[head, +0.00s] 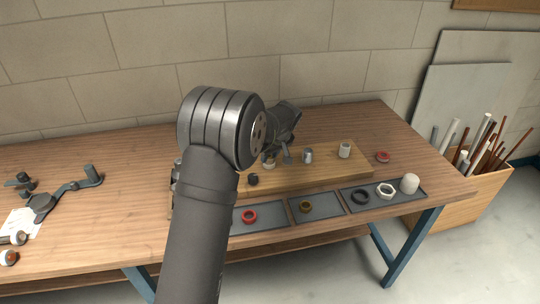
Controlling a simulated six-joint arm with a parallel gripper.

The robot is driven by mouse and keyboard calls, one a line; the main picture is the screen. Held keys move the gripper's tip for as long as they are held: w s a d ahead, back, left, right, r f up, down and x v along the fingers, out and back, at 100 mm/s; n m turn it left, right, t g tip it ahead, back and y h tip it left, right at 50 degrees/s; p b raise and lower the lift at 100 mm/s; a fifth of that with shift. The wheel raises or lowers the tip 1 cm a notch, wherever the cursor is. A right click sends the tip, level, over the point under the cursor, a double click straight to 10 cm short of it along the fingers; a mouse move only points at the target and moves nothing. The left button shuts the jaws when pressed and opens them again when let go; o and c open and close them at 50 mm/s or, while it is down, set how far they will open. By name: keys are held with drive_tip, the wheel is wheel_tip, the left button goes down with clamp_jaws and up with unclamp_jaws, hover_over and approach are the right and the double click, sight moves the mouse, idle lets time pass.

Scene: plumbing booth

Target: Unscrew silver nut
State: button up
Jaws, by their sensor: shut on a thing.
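My gripper (279,155) is at the wooden board (325,165), partly hidden behind my own wrist. It is shut around the top of a small fitting (269,164) with a pale and brassy look, which I take to be the silver nut on its post. The nut is mostly covered by the fingers, so its outline and thread are hidden. A silver-grey capped fitting (308,156) stands upright on the board just right of my gripper, apart from it.
A black fitting (253,180) and a pale fitting (344,150) stand on the board. In front, grey trays hold a red ring (249,216), a brass ring (306,206), a black ring (360,196), a whitish hex nut (386,191) and a white cylinder (409,183). A red part (383,156) lies right.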

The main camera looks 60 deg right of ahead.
drive_tip(key=n, duration=0.2)
drive_tip(key=n+y, duration=0.1)
drive_tip(key=n, duration=0.1)
drive_tip(key=shift+d+y, duration=0.2)
drive_tip(key=shift+y, duration=0.1)
drive_tip(key=n+y, duration=0.1)
drive_tip(key=n, duration=0.2)
drive_tip(key=shift+n, duration=0.3)
drive_tip(key=n+y, duration=0.1)
drive_tip(key=n, duration=0.3)
drive_tip(key=n+g+y, duration=0.1)
drive_tip(key=n, duration=0.1)
drive_tip(key=shift+d+r+n+y, duration=0.15)
drive_tip(key=shift+r+n+y, duration=0.1)
drive_tip(key=shift+n+y, duration=0.05)
drive_tip(key=o, duration=1.9)
drive_tip(key=shift+c, duration=0.2)
drive_tip(key=shift+r, duration=2.5)
drive_tip(key=shift+c, duration=0.4)
